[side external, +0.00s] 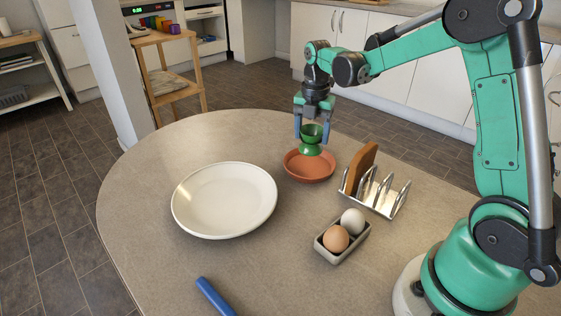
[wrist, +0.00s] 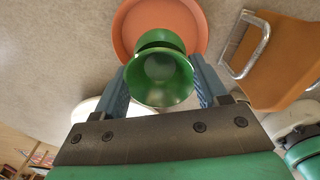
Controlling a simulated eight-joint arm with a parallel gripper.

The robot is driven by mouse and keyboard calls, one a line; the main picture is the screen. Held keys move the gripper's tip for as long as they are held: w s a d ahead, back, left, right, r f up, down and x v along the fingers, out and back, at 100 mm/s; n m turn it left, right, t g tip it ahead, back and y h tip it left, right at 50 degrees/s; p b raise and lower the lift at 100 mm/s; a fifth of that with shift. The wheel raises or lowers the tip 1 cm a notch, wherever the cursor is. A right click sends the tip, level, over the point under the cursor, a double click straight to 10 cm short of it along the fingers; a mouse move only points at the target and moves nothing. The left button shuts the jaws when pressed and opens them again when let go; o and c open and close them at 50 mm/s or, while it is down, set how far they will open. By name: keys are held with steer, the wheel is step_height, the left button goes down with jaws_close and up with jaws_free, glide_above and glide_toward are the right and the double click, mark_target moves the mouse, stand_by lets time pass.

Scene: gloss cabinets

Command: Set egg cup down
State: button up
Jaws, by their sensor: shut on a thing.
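The green egg cup (side external: 311,141) is upright between the fingers of my gripper (side external: 312,128), which is shut on it. In the side view the cup is over the terracotta saucer (side external: 293,172); I cannot tell whether its base touches the saucer. In the wrist view I look into the open top of the egg cup (wrist: 162,77), which is empty, with the fingers of my gripper (wrist: 163,88) on both sides. The saucer (wrist: 130,30) shows behind the cup there, and the cup hides part of it.
A white plate (side external: 224,200) lies left of the saucer. A metal toast rack (side external: 388,201) with a slice of toast (side external: 358,168) stands to the right. A small tray (side external: 341,252) holds two eggs. A blue handle (side external: 214,297) lies at the front. The table's left side is clear.

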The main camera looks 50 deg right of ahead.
mark_target(310, 149)
steer(key=shift+f, duration=2.35)
steer(key=shift+f, duration=0.15)
steer(key=o, duration=1.3)
steer(key=shift+c, duration=0.2)
